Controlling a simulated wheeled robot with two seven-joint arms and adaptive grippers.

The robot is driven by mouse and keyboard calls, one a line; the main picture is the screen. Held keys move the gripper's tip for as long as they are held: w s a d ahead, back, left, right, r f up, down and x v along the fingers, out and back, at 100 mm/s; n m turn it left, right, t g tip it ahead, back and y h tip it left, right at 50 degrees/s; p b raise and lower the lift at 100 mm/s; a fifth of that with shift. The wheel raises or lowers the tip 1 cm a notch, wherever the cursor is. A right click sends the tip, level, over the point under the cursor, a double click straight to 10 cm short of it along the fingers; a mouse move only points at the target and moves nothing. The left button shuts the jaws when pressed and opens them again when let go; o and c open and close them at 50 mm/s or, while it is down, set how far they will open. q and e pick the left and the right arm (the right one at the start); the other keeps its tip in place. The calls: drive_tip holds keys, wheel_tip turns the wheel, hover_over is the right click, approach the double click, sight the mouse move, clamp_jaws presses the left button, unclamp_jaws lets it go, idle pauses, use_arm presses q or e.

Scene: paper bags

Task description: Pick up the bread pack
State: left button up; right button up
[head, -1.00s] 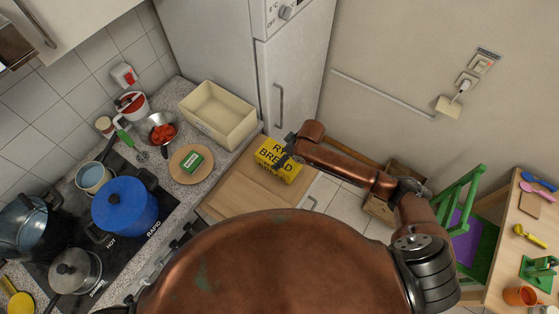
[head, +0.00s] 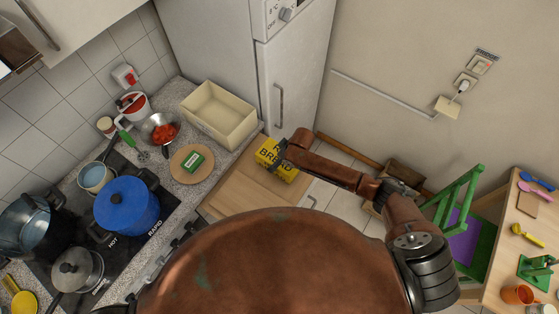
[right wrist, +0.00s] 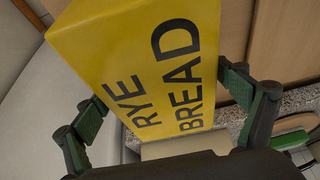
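The bread pack (head: 268,150) is a yellow box with dark "RYE BREAD" lettering. It sits on the wooden surface beside the fridge, partly hidden by my right gripper in the head view. In the right wrist view the bread pack (right wrist: 160,65) fills the space between the fingers. My right gripper (right wrist: 165,105) is open, with one green-padded finger on each side of the pack. Small gaps seem to show between pads and pack; firm contact is not visible. My left gripper is not in view.
A cream bin (head: 219,115) stands on the counter left of the pack. A round board (head: 192,176) with a green packet (head: 193,161) lies closer to the stove. The fridge (head: 290,70) rises directly behind. A green chair (head: 460,205) stands at the right.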

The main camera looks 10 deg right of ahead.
drive_tip(key=c, duration=1.2)
drive_tip(key=shift+c, duration=0.3)
drive_tip(key=shift+r, duration=0.1)
